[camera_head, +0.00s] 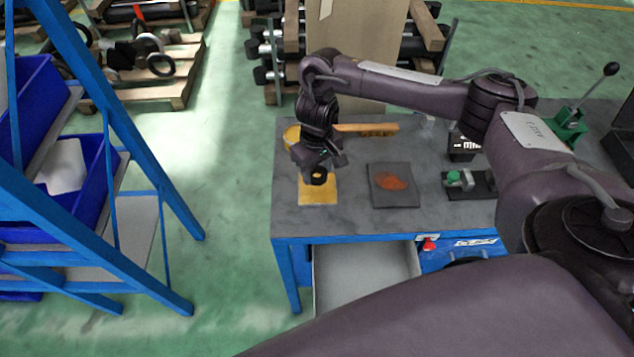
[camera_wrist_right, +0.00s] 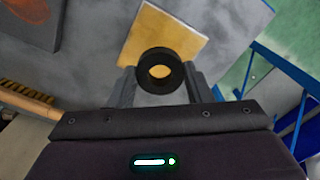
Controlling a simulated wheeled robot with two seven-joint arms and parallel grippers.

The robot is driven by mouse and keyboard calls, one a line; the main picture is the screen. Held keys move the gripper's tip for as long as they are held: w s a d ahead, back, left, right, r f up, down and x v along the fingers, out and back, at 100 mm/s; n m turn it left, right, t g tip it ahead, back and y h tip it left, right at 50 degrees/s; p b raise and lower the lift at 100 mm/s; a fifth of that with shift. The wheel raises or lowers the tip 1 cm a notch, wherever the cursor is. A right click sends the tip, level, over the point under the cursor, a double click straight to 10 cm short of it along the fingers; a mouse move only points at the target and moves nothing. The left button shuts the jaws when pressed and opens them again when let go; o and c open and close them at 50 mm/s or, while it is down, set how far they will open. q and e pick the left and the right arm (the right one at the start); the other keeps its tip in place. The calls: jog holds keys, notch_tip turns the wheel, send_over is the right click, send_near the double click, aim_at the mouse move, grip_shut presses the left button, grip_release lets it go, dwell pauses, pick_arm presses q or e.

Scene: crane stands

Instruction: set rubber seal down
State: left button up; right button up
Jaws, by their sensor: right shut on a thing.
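The rubber seal is a black ring (camera_head: 319,177) held by my right gripper (camera_head: 317,172) above the yellow square (camera_head: 319,194) on the workbench. In the right wrist view the seal (camera_wrist_right: 160,71) sits between the two fingers of the gripper (camera_wrist_right: 158,82), and yellow shows through its hole. The yellow square (camera_wrist_right: 167,38) lies just beyond it in that view. How high the seal is above the square is hard to tell. My left gripper is not in view.
A dark plate with an orange-red patch (camera_head: 391,184) lies right of the yellow square. A brush (camera_head: 366,128) lies behind. A green-and-black device (camera_head: 459,181) stands further right. A drawer (camera_head: 365,278) is open below the bench front. Blue shelving (camera_head: 110,170) stands left.

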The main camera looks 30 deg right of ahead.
aim_at(317, 173)
notch_tip(317, 173, down, 3)
jog(key=shift+s+f+b, duration=0.1)
jog(key=shift+f+b, duration=0.1)
jog(key=shift+b, duration=0.5)
jog(key=shift+f, duration=0.5)
jog(key=o, duration=1)
jog(key=shift+f, duration=0.1)
jog(key=shift+c, duration=0.2)
notch_tip(317, 173, up, 11)
jog(key=p, duration=0.3)
jog(key=shift+r, duration=0.2)
jog(key=shift+r+p, duration=0.3)
jog(key=shift+r, duration=0.2)
